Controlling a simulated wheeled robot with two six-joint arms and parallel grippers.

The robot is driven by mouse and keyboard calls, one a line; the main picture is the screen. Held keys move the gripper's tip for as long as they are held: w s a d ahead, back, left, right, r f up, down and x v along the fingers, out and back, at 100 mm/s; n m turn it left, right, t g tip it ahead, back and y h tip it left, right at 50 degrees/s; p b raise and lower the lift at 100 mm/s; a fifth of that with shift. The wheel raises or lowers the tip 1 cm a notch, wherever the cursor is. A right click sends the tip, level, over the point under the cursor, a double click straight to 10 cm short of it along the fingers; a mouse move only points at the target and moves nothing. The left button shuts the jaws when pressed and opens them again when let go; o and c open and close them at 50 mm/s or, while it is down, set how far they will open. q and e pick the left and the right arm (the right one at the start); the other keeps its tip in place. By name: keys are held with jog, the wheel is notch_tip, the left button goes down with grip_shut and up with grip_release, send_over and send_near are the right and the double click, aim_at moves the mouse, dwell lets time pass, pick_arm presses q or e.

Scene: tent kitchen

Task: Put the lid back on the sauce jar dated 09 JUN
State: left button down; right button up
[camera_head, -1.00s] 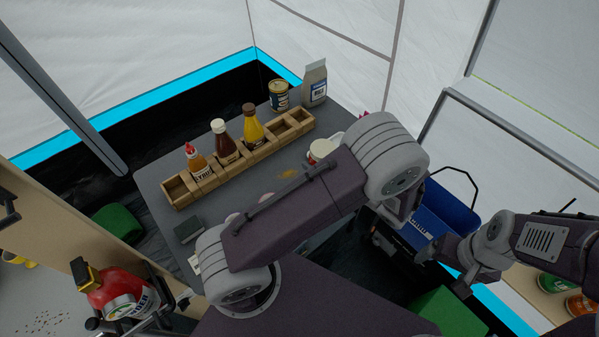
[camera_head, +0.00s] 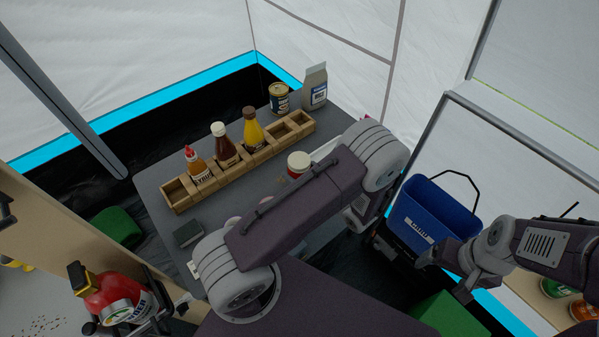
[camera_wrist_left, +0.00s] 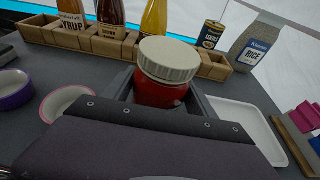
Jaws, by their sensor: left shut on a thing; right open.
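A red jar (camera_wrist_left: 160,92) with a ribbed cream lid (camera_wrist_left: 168,56) on top stands between the fingers of my left gripper (camera_wrist_left: 163,98) in the left wrist view. The gripper is shut on the jar's red body, below the lid. In the head view the jar's pale top and red side (camera_head: 298,164) show just beyond my left forearm, which hides the left gripper. No date can be read on the jar. How firmly the lid sits cannot be told. My right gripper (camera_head: 446,276) is open and empty at the right, in front of the blue bin.
A wooden rack (camera_head: 236,166) with several sauce bottles crosses the grey table. A tin (camera_head: 279,97) and a paper bag (camera_head: 315,86) stand behind it. The wrist view shows two bowls (camera_wrist_left: 13,90) (camera_wrist_left: 66,101) at left and a white tray (camera_wrist_left: 245,118) at right. A blue bin (camera_head: 432,212) stands beyond the table.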

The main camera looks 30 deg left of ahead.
pick_arm(q)
jog(key=shift+f, duration=0.25)
jog(key=shift+f, duration=0.15)
jog(key=shift+c, duration=1.4)
grip_release()
jog(key=shift+r, duration=0.2)
jog(key=v, duration=1.2)
